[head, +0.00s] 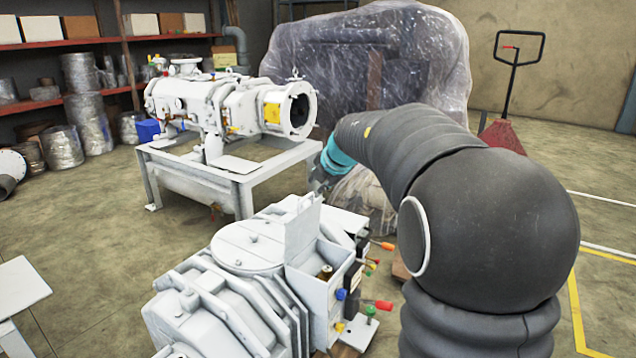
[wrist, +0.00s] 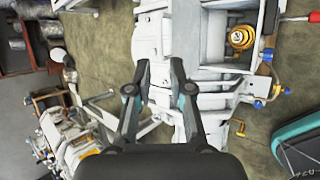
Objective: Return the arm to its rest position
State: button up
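My arm reaches in from the right in the head view, with dark grey covers and a teal band near its end. My gripper (wrist: 160,72) shows in the wrist view with its two dark fingers spread apart, and nothing is between them. The near white screw vacuum machine (head: 235,280) stands below and left of the arm. Its open box holds a brass fitting (wrist: 240,38), seen in the wrist view to the right of the fingers.
A second white pump on a stand (head: 215,105) is behind, to the left. A plastic-wrapped crate (head: 340,60) stands at the back. A red pallet jack (head: 503,134) is at the right. Shelves (head: 75,42) line the left wall.

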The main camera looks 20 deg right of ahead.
jog(key=w+d+r+m+t+h, duration=0.1)
jog(key=d+r+m+t+h, duration=0.35)
jog(key=m, duration=0.35)
jog(key=s+d+f+m+g+h, duration=0.2)
jog(key=s+m, duration=0.3)
jog(key=s, duration=0.1)
jog(key=s+d+f+m+g+h, duration=0.1)
jog(key=s+d+f+m+g, duration=0.1)
jog(key=s+m, duration=0.35)
jog(key=s+a+f+m+g+y, duration=0.15)
jog(key=s+a+f, duration=0.25)
jog(key=s, duration=0.5)
jog(key=s+a+f+m+g+y, duration=0.1)
jog(key=s+a+f+m+g, duration=0.3)
jog(key=s, duration=0.5)
jog(key=s+a+f+t+y, duration=0.1)
jog(key=s+a+y, duration=0.3)
jog(key=s+a, duration=0.4)
jog(key=shift+s+a+t, duration=0.3)
jog(key=shift+s+t, duration=0.1)
jog(key=shift+s, duration=0.5)
